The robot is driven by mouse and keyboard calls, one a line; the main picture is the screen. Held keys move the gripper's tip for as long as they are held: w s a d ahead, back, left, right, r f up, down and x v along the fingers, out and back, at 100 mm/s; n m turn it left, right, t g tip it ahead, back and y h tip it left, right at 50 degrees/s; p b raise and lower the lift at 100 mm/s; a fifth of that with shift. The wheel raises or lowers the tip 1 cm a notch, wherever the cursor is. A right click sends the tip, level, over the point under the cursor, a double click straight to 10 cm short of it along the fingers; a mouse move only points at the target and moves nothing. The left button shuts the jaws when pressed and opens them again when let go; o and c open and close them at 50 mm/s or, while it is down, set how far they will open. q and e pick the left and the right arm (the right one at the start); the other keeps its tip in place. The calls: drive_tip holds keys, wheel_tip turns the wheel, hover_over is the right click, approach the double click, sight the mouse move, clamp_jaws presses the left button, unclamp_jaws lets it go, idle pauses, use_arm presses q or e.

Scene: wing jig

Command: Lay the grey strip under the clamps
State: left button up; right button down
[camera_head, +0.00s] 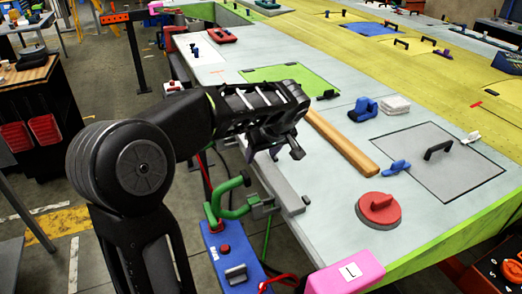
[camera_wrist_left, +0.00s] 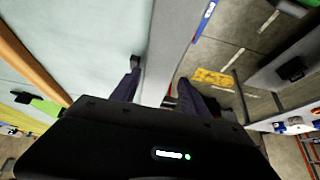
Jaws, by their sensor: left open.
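A grey strip (camera_head: 282,188) lies along the near edge of the wing jig's pale top (camera_head: 330,215). In the left wrist view the grey strip (camera_wrist_left: 163,55) runs between the fingers of my left gripper (camera_wrist_left: 158,90). That gripper is open, with one finger on each side of the strip; I cannot tell whether they touch it. In the head view my left gripper (camera_head: 286,150) hangs over the strip's far end and hides part of it. A green clamp-like hook (camera_head: 232,207) stands beside the edge. My right gripper is out of view.
A wooden bar (camera_head: 342,142) lies just right of the gripper. A red round handle (camera_head: 379,208), blue clamp-like pieces (camera_head: 362,109) and a black-handled panel (camera_head: 455,170) are on the top. A pink block (camera_head: 347,272) is at the near corner.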

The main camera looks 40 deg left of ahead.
use_arm(q)
drive_tip(key=shift+w+d+r+b, duration=0.2)
drive_tip(key=shift+d+r+b, duration=0.1)
drive_tip(key=shift+d+r, duration=0.1)
drive_tip(key=v, duration=1.1)
drive_tip(key=shift+a+r, duration=0.15)
drive_tip(key=shift+r, duration=0.2)
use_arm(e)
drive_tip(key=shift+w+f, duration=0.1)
use_arm(q)
drive_tip(key=shift+s, duration=0.1)
